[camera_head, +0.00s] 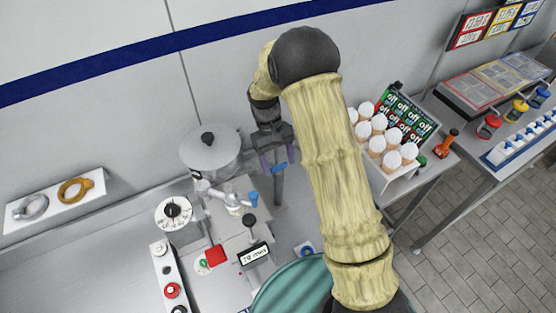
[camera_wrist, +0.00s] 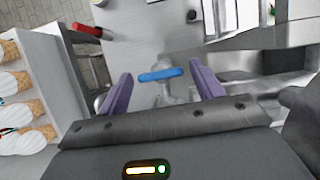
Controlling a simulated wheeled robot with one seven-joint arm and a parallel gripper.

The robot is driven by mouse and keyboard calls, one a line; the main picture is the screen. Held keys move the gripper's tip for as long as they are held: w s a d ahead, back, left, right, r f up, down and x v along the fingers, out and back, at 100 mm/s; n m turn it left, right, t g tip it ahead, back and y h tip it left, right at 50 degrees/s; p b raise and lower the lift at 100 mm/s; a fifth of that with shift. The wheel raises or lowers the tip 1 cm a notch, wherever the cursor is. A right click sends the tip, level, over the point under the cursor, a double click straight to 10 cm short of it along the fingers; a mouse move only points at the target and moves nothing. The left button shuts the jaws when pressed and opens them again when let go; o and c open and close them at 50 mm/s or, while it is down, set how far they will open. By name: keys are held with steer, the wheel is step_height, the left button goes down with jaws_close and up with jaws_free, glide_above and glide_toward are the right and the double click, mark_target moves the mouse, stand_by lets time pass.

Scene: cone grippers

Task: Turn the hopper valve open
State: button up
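I cannot tell whether either finger touches the handle. The lidded silver hopper (camera_head: 210,157) stands left of my gripper. How the handle joins the hopper is not clear.
A dial (camera_head: 173,212), a red paddle (camera_head: 215,256) and a black-knobbed lever (camera_head: 250,219) crowd the counter. A wall shelf (camera_head: 55,203) holds two rings.

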steer(key=shift+o, duration=0.3)
steer(key=b+v, duration=0.3)
steer(key=v, duration=1.4)
steer(key=shift+w+r+b, duration=0.15)
steer(key=shift+b, duration=0.2)
steer(key=s+d+f+m+t+y, duration=0.1)
steer(key=s+d+f+m+t, duration=0.1)
steer(key=s+d, duration=0.4)
steer(key=s+d+f+m+t, duration=0.2)
steer(key=s+d+f+t, duration=0.2)
steer(key=s, duration=1.1)
step_height(320, 180, down, 3)
steer(key=d, duration=0.3)
steer(key=shift+m+t+y+b, duration=0.3)
steer(key=shift+m+y+b, duration=0.05)
steer(key=shift+m+y, duration=0.05)
steer(key=shift+r, duration=0.1)
